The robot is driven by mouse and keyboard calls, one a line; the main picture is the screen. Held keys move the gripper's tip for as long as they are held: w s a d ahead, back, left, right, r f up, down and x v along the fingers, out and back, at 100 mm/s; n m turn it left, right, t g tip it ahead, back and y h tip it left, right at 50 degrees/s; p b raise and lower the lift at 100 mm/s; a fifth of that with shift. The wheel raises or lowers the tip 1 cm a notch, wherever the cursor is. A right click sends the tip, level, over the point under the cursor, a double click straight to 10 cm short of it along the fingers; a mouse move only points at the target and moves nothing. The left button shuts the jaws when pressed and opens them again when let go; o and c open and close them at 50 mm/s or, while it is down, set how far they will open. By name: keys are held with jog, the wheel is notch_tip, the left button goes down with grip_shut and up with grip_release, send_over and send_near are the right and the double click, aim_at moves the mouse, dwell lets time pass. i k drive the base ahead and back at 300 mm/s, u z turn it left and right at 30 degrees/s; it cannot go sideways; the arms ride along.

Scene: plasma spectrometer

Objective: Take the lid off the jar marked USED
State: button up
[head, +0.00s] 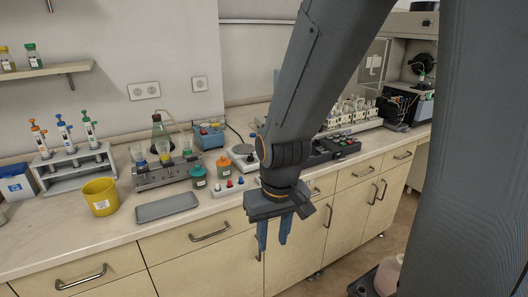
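Two small lidded jars stand on the bench in the head view. One has a teal lid (197,171) over an amber body (199,184); the other jar (223,170), behind it to the right, has an orange lid (223,161). Both lids are on. The labels are too small to read, so I cannot tell which jar is marked USED. My gripper (273,244) points down in front of the bench, right of and nearer than the jars. Its two blue fingers are apart, with nothing visible between them.
A yellow tub (100,196), grey tray (166,207) and pipette rack (75,168) stand left of the jars. A beaker rack (165,173) is behind the tray. A small strip with coloured knobs (229,187) lies right of the jars. Bare benchtop (60,230) shows along the front.

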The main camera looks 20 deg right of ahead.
aim_at(223, 162)
jog(key=z, duration=0.3)
jog(key=i, duration=1.3)
jog(key=u, duration=0.6)
